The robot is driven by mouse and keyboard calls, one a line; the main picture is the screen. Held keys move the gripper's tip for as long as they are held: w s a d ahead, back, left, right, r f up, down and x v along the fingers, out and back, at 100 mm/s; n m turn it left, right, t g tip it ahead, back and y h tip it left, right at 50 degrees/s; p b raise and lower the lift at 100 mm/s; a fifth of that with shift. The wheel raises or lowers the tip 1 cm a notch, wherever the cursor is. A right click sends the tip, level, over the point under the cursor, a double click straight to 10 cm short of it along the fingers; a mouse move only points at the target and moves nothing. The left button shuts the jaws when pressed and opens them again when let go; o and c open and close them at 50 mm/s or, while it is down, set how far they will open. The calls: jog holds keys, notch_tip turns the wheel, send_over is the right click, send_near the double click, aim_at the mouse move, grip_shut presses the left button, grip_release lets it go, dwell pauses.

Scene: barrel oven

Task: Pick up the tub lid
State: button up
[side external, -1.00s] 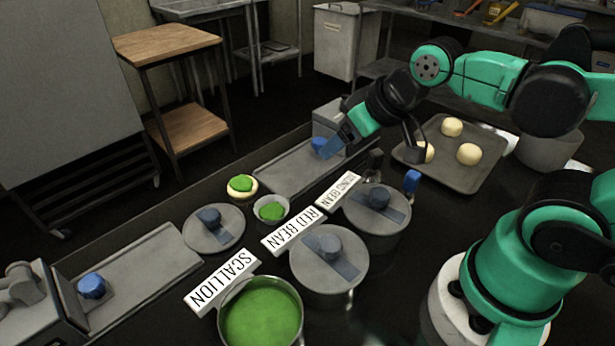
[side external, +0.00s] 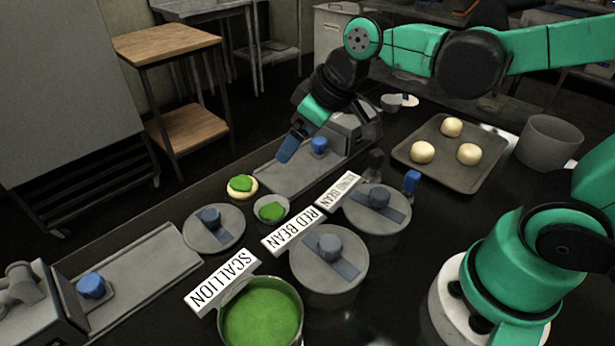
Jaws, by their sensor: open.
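A round grey lid (side external: 228,237) with a blue-grey knob lies flat on the dark counter, left of the scallion tub (side external: 262,312), which stands uncovered with green filling. Two similar lids sit on the red bean tub (side external: 325,290) and the mung bean tub (side external: 378,232). My gripper (side external: 286,154) points down with blue fingers, empty, above the far grey slide plate. It is up and to the right of the loose lid and apart from it. The finger gap is hard to see from this side.
A tray (side external: 425,175) of dough balls and a grey bin (side external: 547,142) are at right.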

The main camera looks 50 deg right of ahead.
aim_at(210, 214)
jog(key=w+a+f+n+g, duration=0.1)
jog(key=w+a+f+n, duration=0.1)
jog(key=a, duration=0.1)
jog(key=w+a+f+n+g+y, duration=0.1)
jog(key=w+a+f+n, duration=0.1)
jog(key=a, duration=0.2)
jog(key=w+a+f+n+g+y, duration=0.1)
jog(key=w+a+f+n, duration=0.1)
jog(key=a+f, duration=0.1)
jog(key=shift+w+a+n, duration=0.15)
jog(key=shift+w+n, duration=0.25)
jog(key=shift+a+f, duration=0.25)
jog(key=shift+f, duration=0.05)
jog(key=shift+n, duration=0.3)
jog(key=shift+x, duration=2.95)
grip_shut()
